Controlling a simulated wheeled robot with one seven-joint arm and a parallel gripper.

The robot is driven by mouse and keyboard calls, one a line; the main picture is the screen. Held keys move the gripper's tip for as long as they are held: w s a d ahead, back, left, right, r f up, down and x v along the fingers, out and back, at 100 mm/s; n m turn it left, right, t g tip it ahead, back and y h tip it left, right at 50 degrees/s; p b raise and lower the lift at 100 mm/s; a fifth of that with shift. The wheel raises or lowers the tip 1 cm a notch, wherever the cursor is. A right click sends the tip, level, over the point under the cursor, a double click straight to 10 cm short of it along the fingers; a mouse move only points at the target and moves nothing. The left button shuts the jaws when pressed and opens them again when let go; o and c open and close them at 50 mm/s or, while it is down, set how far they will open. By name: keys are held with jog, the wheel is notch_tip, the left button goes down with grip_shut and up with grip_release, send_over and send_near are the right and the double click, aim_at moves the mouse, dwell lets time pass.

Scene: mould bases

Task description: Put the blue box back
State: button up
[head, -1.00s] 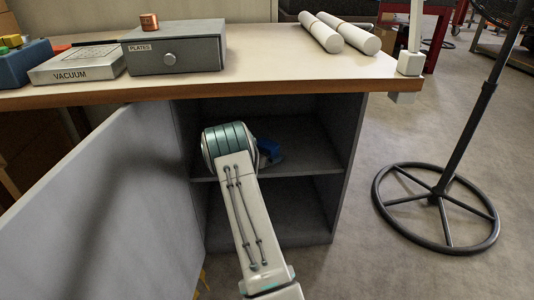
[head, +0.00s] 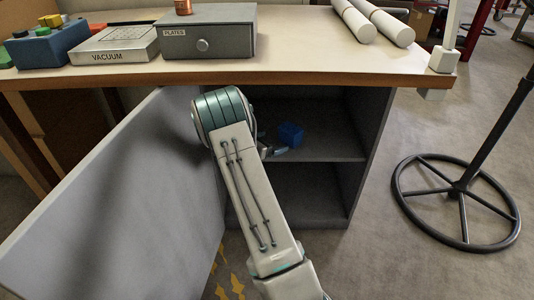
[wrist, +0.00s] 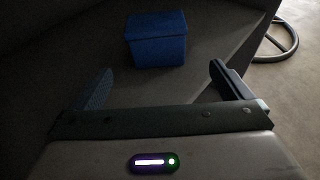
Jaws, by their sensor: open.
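The blue box (head: 291,134) sits on the upper shelf of the open cabinet under the table. In the wrist view the blue box (wrist: 156,40) stands upright ahead of my gripper (wrist: 165,85), apart from both fingers. My gripper is open and empty, with the fingers spread wide. In the head view my arm hides most of the gripper; only a small part of it (head: 277,150) shows just in front of the box.
The cabinet door (head: 120,190) stands open at left. The shelf (head: 325,148) is clear right of the box. On the tabletop are a grey PLATES drawer box (head: 232,45), a VACUUM box (head: 115,57) and white rolls (head: 385,25). A round-based stand (head: 455,205) is at right.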

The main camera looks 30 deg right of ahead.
jog(key=s+a+r+m+g+y, duration=0.2)
jog(key=s+a+r+m+y, duration=0.1)
jog(key=s+a+r+m, duration=0.4)
jog(key=s+a+r+m+g+y, duration=0.2)
jog(key=s+a+r+m+y, duration=0.15)
jog(key=s, duration=0.55)
jog(key=s+a+r+m+t+y, duration=0.2)
jog(key=s+a+m+y, duration=0.5)
jog(key=s+a, duration=1)
jog(key=shift+s+a+r+m, duration=0.3)
jog(key=shift+a+r+m, duration=0.45)
jog(key=shift+a+m, duration=0.5)
jog(key=shift+d+y, duration=0.2)
jog(key=shift+y, duration=0.05)
